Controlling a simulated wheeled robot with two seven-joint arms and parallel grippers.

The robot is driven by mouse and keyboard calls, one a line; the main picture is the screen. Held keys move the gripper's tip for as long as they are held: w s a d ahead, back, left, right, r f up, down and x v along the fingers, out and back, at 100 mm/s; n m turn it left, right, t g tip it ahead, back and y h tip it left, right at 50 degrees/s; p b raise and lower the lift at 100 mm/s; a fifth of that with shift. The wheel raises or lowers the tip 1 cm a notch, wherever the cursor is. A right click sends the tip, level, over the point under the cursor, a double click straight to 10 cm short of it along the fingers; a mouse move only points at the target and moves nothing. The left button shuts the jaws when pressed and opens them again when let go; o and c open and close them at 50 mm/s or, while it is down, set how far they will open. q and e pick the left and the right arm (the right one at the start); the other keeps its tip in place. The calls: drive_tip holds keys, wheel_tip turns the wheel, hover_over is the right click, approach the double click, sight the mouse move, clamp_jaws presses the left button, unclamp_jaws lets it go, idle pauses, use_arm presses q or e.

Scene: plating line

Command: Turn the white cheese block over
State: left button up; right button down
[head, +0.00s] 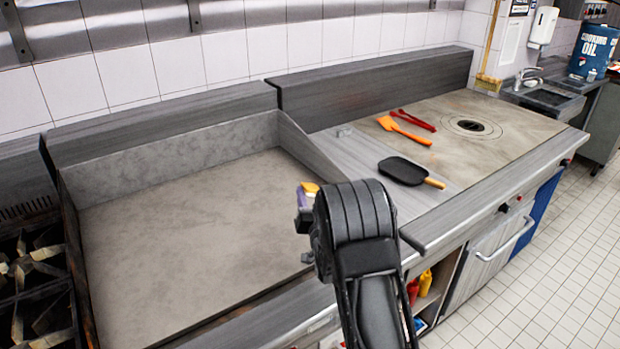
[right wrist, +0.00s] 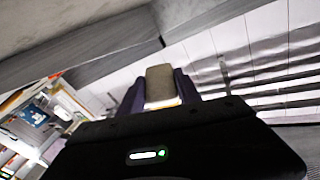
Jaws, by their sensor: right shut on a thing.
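My right gripper (head: 305,196) is above the right edge of the grey griddle plate, mostly hidden behind my own wrist in the head view. Its purple fingers are shut on a small block, the white cheese block (head: 311,187), of which only a yellow-orange and pale bit shows there. In the right wrist view the block (right wrist: 160,82) sits between the two fingers (right wrist: 160,90), with a dull beige face and a paler, yellowish strip near the palm. The block appears held clear of the griddle; its exact height is hard to tell. My left gripper is not in view.
The griddle plate (head: 190,235) is bare, with a raised wall on its right. On the counter beyond lie a black pan (head: 402,171), an orange spatula (head: 404,129) and red tongs (head: 414,120). A burner (head: 35,270) is at far left.

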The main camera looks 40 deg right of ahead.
wheel_tip(320, 180, down, 4)
drive_tip(key=n+b, duration=0.3)
drive_tip(key=shift+d+f+t, duration=0.1)
drive_tip(key=shift+t, duration=0.2)
drive_tip(key=c, duration=0.7)
unclamp_jaws()
drive_tip(key=shift+c, duration=0.2)
drive_tip(key=shift+s, duration=0.1)
drive_tip(key=shift+s+a+r+p, duration=0.3)
drive_tip(key=shift+s+a+r, duration=0.1)
drive_tip(key=shift+s, duration=0.35)
drive_tip(key=shift+s+a+r+p, duration=0.25)
drive_tip(key=shift+s+r+p, duration=0.15)
drive_tip(key=shift+s, duration=0.35)
drive_tip(key=shift+s+a+r+p, duration=0.25)
drive_tip(key=shift+s+a+r, duration=0.15)
drive_tip(key=shift+s, duration=0.35)
